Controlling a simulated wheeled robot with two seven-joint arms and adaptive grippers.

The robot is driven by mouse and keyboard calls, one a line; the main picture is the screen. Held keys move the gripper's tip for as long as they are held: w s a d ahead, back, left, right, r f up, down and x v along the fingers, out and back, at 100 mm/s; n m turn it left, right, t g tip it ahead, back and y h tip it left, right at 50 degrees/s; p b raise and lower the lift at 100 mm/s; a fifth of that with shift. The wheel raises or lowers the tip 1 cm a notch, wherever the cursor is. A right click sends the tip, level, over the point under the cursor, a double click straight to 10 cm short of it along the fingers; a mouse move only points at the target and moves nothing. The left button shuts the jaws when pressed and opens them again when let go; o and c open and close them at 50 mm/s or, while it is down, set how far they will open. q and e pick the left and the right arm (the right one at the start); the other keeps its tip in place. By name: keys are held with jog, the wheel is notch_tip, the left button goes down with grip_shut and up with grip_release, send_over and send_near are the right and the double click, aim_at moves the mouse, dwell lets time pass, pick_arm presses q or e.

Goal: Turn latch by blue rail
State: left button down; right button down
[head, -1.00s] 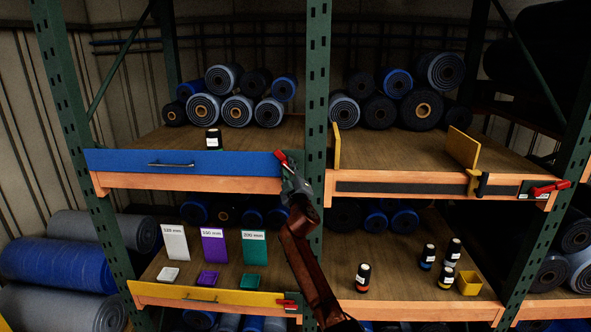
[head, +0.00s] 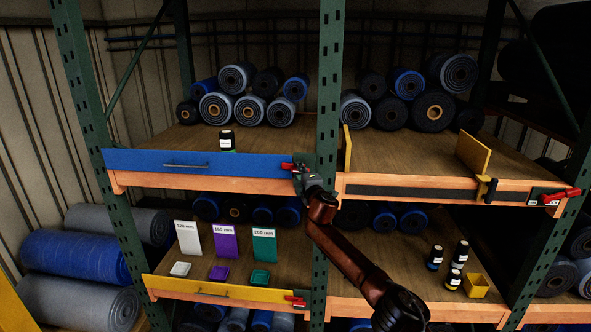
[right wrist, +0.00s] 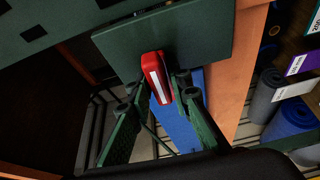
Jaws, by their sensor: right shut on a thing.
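The red latch (head: 289,166) sits at the right end of the blue rail (head: 200,163) on the upper left shelf and lies about level. My right gripper (head: 298,171) is at the latch, in front of the green upright. In the right wrist view the red latch (right wrist: 157,78), with a pale stripe, stands between the two green fingers of my right gripper (right wrist: 158,95), in front of a dark green plate. The gripper is shut on it. The blue rail (right wrist: 178,122) shows partly behind the fingers. My left gripper is not in view.
Another red latch (head: 296,300) is on the yellow rail (head: 220,291) below, and one more (head: 560,196) at the far right. Rolls fill the shelf backs. My right arm crosses the lower right bay.

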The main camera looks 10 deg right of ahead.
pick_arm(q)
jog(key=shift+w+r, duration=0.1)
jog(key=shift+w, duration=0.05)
pick_arm(e)
jog(key=shift+n, duration=0.3)
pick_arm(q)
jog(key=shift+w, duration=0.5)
pick_arm(e)
jog(key=c, duration=1.9)
grip_release()
jog(key=shift+w+a, duration=0.1)
jog(key=shift+c, duration=0.2)
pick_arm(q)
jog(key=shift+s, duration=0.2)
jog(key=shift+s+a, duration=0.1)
pick_arm(e)
jog(key=s, duration=1.2)
jog(key=shift+d, duration=0.3)
